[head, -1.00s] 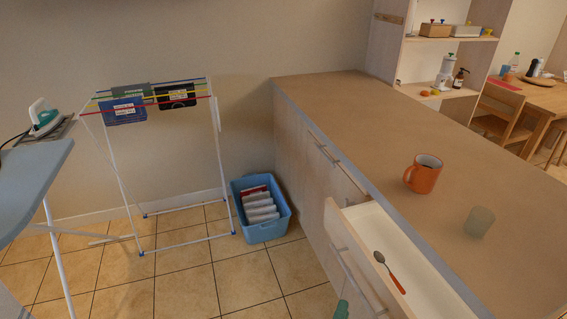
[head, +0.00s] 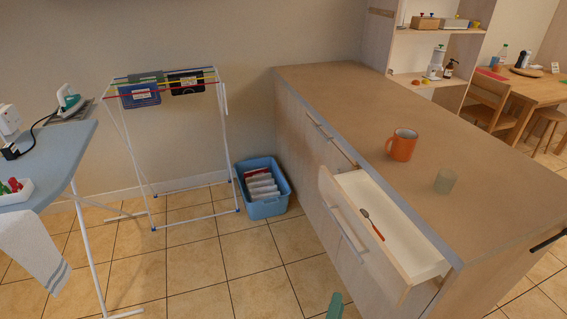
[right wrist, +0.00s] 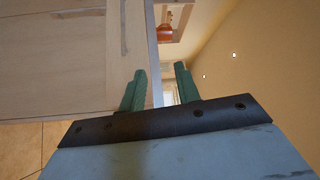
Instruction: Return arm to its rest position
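My right gripper shows in the head view as a green finger (head: 335,305) at the bottom edge, in front of the counter and low, below the open drawer. In the right wrist view its two green fingers (right wrist: 161,88) stand apart with nothing between them, beside the pale cabinet front (right wrist: 70,60). The rest of my right arm is out of the head view. My left gripper and arm are not in view.
An open drawer (head: 350,188) juts from the counter (head: 330,90), with a spoon (head: 372,224) inside. A drying rack (head: 130,150), blue basket (head: 265,208) and ironing board (head: 60,150) stand left. Tiled floor between is clear.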

